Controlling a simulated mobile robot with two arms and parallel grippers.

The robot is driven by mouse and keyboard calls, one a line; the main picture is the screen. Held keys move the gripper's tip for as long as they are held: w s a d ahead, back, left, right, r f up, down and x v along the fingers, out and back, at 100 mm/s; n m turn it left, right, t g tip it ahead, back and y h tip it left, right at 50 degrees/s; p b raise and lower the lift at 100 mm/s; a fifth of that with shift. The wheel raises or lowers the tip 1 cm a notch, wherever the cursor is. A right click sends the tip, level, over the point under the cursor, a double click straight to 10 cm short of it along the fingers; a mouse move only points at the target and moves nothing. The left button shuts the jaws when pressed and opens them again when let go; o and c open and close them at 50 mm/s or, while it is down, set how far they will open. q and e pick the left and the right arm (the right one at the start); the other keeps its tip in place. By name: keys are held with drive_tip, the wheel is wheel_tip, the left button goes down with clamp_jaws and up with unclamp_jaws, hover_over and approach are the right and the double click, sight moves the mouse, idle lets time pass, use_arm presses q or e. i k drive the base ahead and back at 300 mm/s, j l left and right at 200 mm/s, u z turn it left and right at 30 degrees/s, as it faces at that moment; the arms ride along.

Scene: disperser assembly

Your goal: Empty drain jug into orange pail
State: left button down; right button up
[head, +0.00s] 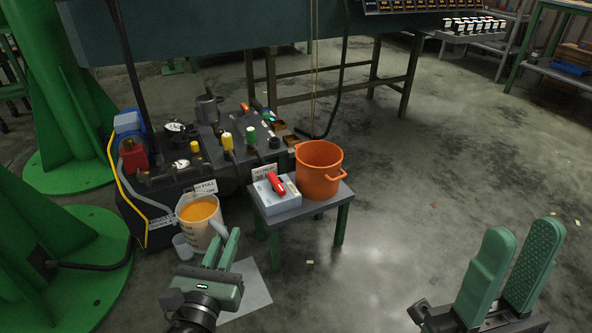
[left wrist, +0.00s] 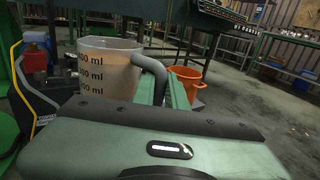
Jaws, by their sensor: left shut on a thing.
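The drain jug (head: 194,229) is a translucent measuring jug with orange liquid near its rim. It stands upright low beside the black machine; I cannot tell whether it touches the floor. In the left wrist view the jug (left wrist: 105,75) shows its ml marks and grey handle (left wrist: 154,72). My left gripper (head: 222,248) is shut on that handle, its fingers on either side. The orange pail (head: 316,176) stands on a small green-legged table to the right; its rim also shows in the left wrist view (left wrist: 185,84). My right gripper (head: 522,242) is open and empty at the lower right.
The small table (head: 271,210) also carries a grey box (head: 272,196) with a red-handled item. A small clear cup (head: 182,247) is beside the jug. A pale sheet (head: 250,287) lies on the floor. The machine (head: 160,185) is behind. Floor on the right is clear.

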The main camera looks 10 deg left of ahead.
sight(318, 162)
drive_tip(key=i+l+u, duration=0.15)
drive_tip(key=l, duration=0.35)
drive_tip(key=i+l+u, duration=0.15)
drive_tip(key=l, duration=0.4)
drive_tip(key=i+l+u, duration=0.15)
drive_tip(key=l, duration=0.4)
drive_tip(key=l+u, duration=0.15)
drive_tip(key=l, duration=0.4)
drive_tip(key=i, duration=0.5)
